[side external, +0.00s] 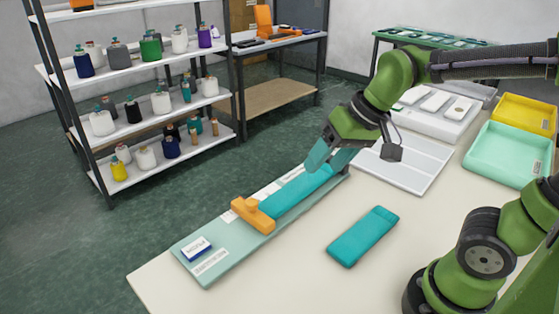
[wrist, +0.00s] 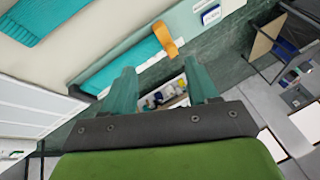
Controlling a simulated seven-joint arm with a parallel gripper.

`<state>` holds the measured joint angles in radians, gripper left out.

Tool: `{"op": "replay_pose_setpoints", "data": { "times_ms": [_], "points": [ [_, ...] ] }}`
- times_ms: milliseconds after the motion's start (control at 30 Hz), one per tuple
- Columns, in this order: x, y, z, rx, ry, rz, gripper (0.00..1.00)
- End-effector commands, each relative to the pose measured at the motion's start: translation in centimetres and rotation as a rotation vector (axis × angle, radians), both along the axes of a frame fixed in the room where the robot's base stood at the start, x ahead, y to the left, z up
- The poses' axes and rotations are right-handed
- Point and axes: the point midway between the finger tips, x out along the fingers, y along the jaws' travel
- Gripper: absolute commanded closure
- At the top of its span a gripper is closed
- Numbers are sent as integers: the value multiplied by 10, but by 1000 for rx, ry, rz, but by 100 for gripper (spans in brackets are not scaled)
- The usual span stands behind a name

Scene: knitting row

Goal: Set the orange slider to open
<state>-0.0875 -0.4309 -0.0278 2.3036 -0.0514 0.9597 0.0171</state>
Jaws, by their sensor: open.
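The orange slider (side external: 253,214) sits across a long pale-green board (side external: 215,262), with a raised knob on top. A teal strip (side external: 300,190) runs along the board from the slider toward the far end. The slider also shows in the wrist view (wrist: 166,40), beyond my fingertips and a little right of centre. My gripper (side external: 325,168) is open and empty. It is above the far end of the board, apart from the slider. In the wrist view, both teal fingers (wrist: 158,65) are spread with nothing between them.
A loose teal piece (side external: 363,236) lies on the table to the right. A white tray (side external: 405,165), mint tray (side external: 510,152) and yellow tray (side external: 525,113) stand farther back. A yarn shelf (side external: 150,120) stands behind.

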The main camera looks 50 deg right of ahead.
Motion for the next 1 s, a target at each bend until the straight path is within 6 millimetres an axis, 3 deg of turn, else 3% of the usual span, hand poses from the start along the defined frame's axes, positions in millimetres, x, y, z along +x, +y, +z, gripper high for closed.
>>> {"op": "replay_pose_setpoints", "data": {
  "times_ms": [33,300,500,600,733,867,1000],
  "points": [
    [19,4,0,-4,50,2,39],
    [110,23,-12,-46,288,-95,39],
    [167,38,-26,-101,420,-252,39],
    [181,40,-23,-110,449,-337,39],
    [185,40,-4,-92,456,-430,39],
    [180,40,-11,-87,484,-464,39],
    [179,40,-31,-87,485,-462,39]
  ]
}}
